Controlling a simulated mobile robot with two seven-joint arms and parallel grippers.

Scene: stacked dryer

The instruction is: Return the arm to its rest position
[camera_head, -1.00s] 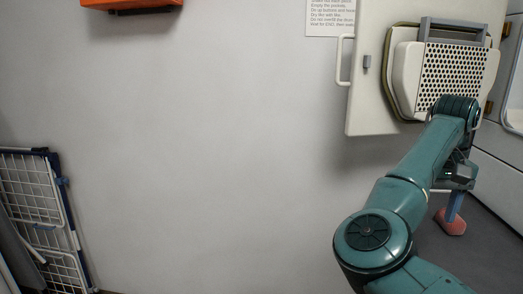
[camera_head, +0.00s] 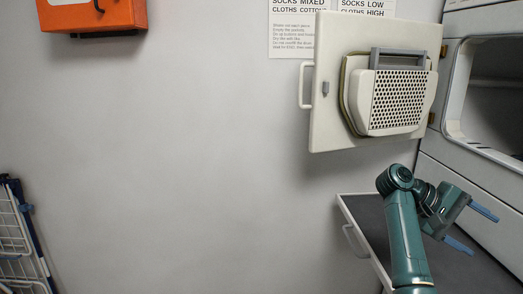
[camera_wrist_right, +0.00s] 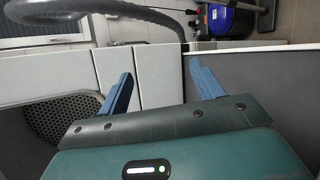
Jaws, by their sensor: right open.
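My right gripper (camera_head: 471,228) is open in the head view, with its blue fingers apart and nothing between them. It is over the grey top of the pulled-out tray (camera_head: 385,235), in front of the dryer's white front. My right arm is folded, with its elbow below the open dryer door (camera_head: 325,85). In the right wrist view the same gripper (camera_wrist_right: 162,82) shows two spread blue fingers with an empty gap. The dryer opening (camera_head: 495,95) is at the far right. My left gripper is not in view.
A white drying rack (camera_head: 20,240) stands at the left edge. An orange box (camera_head: 92,15) hangs on the wall, and paper notices (camera_head: 290,40) are beside the door. The wall between is clear. A blue machine (camera_wrist_right: 232,17) shows in the right wrist view.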

